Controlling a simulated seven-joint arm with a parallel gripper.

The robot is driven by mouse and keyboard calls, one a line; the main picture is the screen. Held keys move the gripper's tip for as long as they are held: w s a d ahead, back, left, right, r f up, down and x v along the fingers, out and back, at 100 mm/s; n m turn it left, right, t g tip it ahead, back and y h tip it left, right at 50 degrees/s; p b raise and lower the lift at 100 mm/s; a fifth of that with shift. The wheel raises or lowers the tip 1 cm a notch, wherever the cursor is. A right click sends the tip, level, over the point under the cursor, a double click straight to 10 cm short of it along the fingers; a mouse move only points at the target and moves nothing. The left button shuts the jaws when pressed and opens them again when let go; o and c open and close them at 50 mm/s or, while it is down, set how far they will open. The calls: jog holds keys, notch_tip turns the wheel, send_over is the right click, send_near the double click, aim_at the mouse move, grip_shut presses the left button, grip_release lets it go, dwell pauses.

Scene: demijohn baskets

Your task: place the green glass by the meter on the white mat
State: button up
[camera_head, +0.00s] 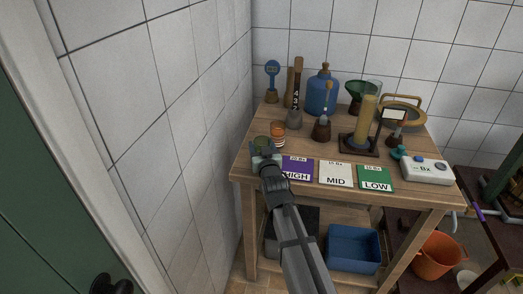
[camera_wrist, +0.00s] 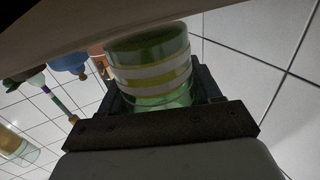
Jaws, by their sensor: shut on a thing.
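My gripper (camera_head: 265,160) is at the left front of the wooden table, shut on the green glass (camera_head: 262,143). In the wrist view the green glass (camera_wrist: 152,68), with white and yellowish bands, sits between the dark fingers (camera_wrist: 160,105). I cannot tell whether its base touches the tabletop. The white mat (camera_head: 336,174), marked MID, lies between the purple HIGH mat (camera_head: 297,168) and the green LOW mat (camera_head: 375,179). The white meter (camera_head: 427,170), marked Bx, stands at the table's right front. The white mat looks bare.
An orange-banded glass (camera_head: 277,135) stands just behind the green one. A tall yellow cylinder (camera_head: 365,122), dark flask (camera_head: 321,129) and blue jug (camera_head: 322,94) stand farther back. A tiled wall (camera_head: 185,120) is close on the left. The table (camera_head: 410,200) has a front edge near the mats.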

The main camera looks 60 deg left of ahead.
notch_tip(320, 180, up, 8)
jog(key=shift+r, duration=0.2)
dwell(0.7)
jog(key=w+d+r+m+t+h, duration=0.1)
jog(key=w+d+m+t+h, duration=0.15)
jog(key=w+d, duration=0.95)
jog(key=w+d+m+t+h, duration=0.25)
jog(key=w+d, duration=0.65)
jog(key=d, duration=0.7)
jog(key=w+d+r+m+t+h, duration=0.1)
jog(key=w+d+m+t+h, duration=0.15)
jog(key=w+d, duration=0.95)
jog(key=w+d+m+t+h, duration=0.1)
jog(key=w+d+m+h, duration=0.1)
jog(key=d, duration=1.2)
jog(key=w+d+r+m+t+h, duration=0.1)
jog(key=w+d+h, duration=0.3)
jog(key=d, duration=1.1)
jog(key=w+d+m+t+h, duration=0.1)
jog(key=w+d+m+h, duration=0.1)
jog(key=d, duration=1.3)
jog(key=shift+w+r+m+t+h, duration=0.35)
jog(key=shift+w+m+h, duration=0.05)
jog(key=shift+m+h, duration=0.15)
jog(key=shift+a, duration=0.2)
